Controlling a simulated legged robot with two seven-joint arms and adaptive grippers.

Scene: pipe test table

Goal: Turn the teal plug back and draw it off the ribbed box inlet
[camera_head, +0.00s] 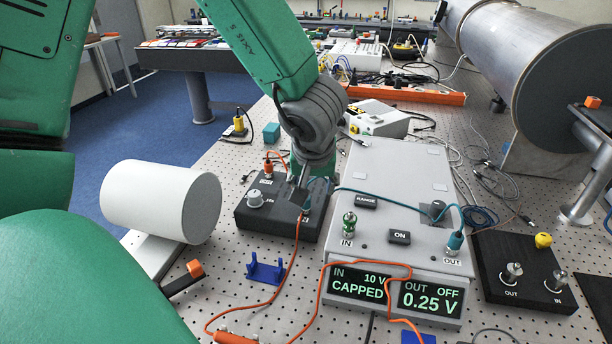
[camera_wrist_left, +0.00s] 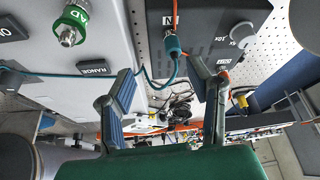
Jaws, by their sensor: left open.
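The teal plug (camera_wrist_left: 173,46) sits on the inlet of the black box (camera_wrist_left: 208,18), with its teal cable curling away toward the grey box. In the head view the black box (camera_head: 262,222) stands left of the grey box, and my gripper largely hides the plug. My left gripper (camera_wrist_left: 160,68) is open. Its fingers stand apart on either side of the line to the plug, with the plug just beyond the tips; I see no clear contact. In the head view my left gripper (camera_head: 302,195) points down over the black box's right part. My right gripper is not in view.
The grey box (camera_head: 385,175) has a green cap (camera_head: 349,226) on IN and another teal plug (camera_head: 455,241) on OUT; its display reads CAPPED and 0.25 V. An orange cable (camera_head: 288,275) runs in front. A white cylinder (camera_head: 160,200) and blue holder (camera_head: 265,270) stand at left.

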